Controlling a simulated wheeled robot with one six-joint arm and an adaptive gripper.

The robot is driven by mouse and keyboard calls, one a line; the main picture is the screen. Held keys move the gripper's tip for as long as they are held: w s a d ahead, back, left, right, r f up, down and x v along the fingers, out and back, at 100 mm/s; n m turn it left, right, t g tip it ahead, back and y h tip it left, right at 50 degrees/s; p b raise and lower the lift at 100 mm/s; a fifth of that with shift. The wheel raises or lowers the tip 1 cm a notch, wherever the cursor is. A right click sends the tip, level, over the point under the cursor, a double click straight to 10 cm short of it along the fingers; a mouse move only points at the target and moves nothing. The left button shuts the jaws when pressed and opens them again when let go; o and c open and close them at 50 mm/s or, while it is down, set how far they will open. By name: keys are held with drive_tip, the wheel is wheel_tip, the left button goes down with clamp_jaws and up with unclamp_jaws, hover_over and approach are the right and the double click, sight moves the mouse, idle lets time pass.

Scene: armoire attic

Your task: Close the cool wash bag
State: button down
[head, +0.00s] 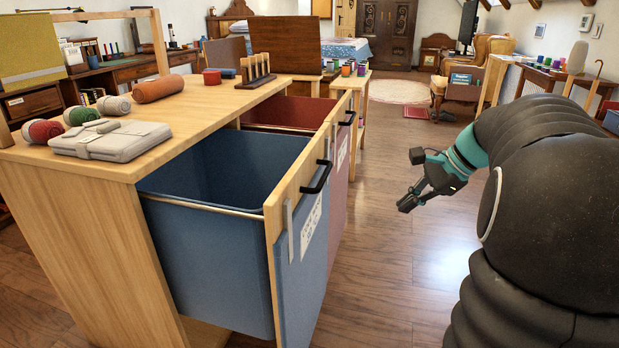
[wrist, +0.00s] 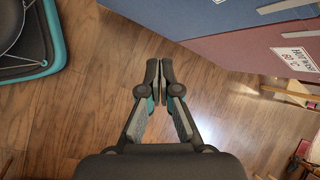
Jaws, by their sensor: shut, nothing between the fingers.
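The blue bag (head: 225,240) is pulled out of the wooden cabinet, open at the top and empty as far as I see. Part of the blue front (wrist: 180,14) shows at the top there. My gripper (head: 407,203) is shut and empty, in front of the bags and to their right, touching neither.
The cabinet top (head: 190,110) holds a folded grey cloth bundle (head: 110,140), several rolls and a small peg rack (head: 256,68). The wooden floor (head: 390,265) in front of the bags is clear. Armchairs and a table stand at the back right.

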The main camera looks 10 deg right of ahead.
drive_tip(key=w+a+r+m+y, duration=0.2)
drive_tip(key=a+r+m+y, duration=0.15)
drive_tip(key=r+m, duration=0.4)
drive_tip(key=w+a+f+n+b, duration=0.1)
drive_tip(key=w+a+f, duration=0.1)
drive_tip(key=a, duration=0.3)
drive_tip(key=w+a+f+b, duration=0.1)
drive_tip(key=w+a+f, duration=0.1)
drive_tip(key=a, duration=0.3)
drive_tip(key=shift+w+f+n, duration=0.3)
drive_tip(key=shift+w+n, duration=0.05)
drive_tip(key=shift+w, duration=0.45)
drive_tip(key=shift+t, duration=0.3)
